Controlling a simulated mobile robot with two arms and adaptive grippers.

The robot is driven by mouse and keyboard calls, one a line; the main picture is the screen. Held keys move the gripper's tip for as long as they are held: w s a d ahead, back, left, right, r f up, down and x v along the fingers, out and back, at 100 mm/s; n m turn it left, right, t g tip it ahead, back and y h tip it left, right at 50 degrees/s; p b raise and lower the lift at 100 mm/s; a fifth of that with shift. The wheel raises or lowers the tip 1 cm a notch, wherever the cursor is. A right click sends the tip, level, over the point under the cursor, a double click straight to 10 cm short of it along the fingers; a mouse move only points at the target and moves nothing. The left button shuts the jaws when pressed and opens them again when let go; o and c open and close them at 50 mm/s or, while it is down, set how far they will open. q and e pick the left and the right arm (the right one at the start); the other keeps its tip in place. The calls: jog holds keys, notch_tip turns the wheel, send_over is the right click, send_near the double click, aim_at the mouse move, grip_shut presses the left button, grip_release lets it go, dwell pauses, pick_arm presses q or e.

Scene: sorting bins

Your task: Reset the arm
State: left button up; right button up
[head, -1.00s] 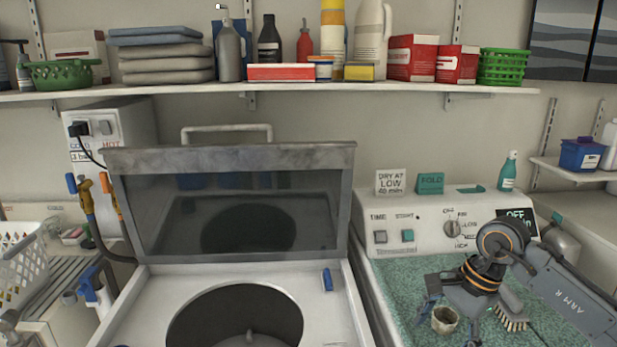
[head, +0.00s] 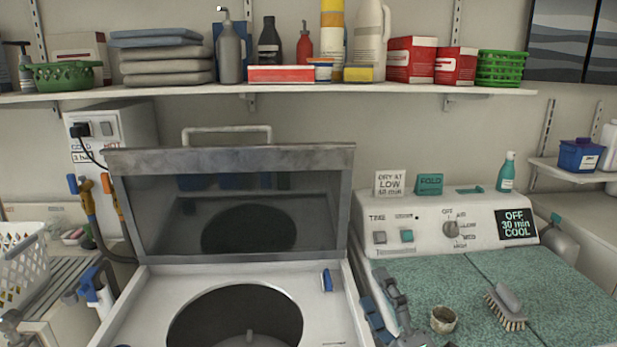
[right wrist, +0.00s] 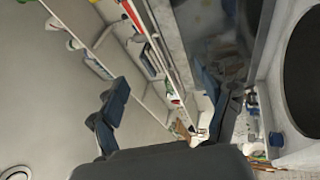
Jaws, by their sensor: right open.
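My right gripper (head: 376,292) is low in the head view, at the left edge of the dryer top, between the washer opening and the small cup. Its blue-tipped fingers are apart with nothing between them. In the right wrist view the gripper (right wrist: 160,84) also shows two spread fingers, with the wall and shelf beyond. Most of the right arm is below the frame.
The small cup (head: 443,320) and scrub brush (head: 507,306) rest on the green dryer top (head: 570,290), right of my gripper. The washer lid (head: 230,158) stands open. A loaded shelf (head: 300,90) runs above. A white basket (head: 22,262) stands at left.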

jog(key=s+d+f+m+g+h, duration=0.45)
jog(key=f+m, duration=0.35)
jog(key=f, duration=0.2)
jog(key=s+d+f+m+g+h, duration=0.45)
jog(key=f+m, duration=0.25)
jog(key=f, duration=0.3)
jog(key=s+f+m+g+y, duration=0.1)
jog(key=s+f+m+g, duration=0.3)
jog(key=s, duration=0.6)
jog(key=s+f+m+g, duration=0.2)
jog(key=s+f+g, duration=0.3)
jog(key=s, duration=0.4)
notch_tip(320, 180, down, 27)
jog(key=s+d+f+n+g, duration=0.1)
jog(key=s+d+f, duration=0.2)
jog(key=s+f, duration=1.4)
jog(key=shift+s+f+b, duration=0.15)
jog(key=shift+s+b, duration=0.2)
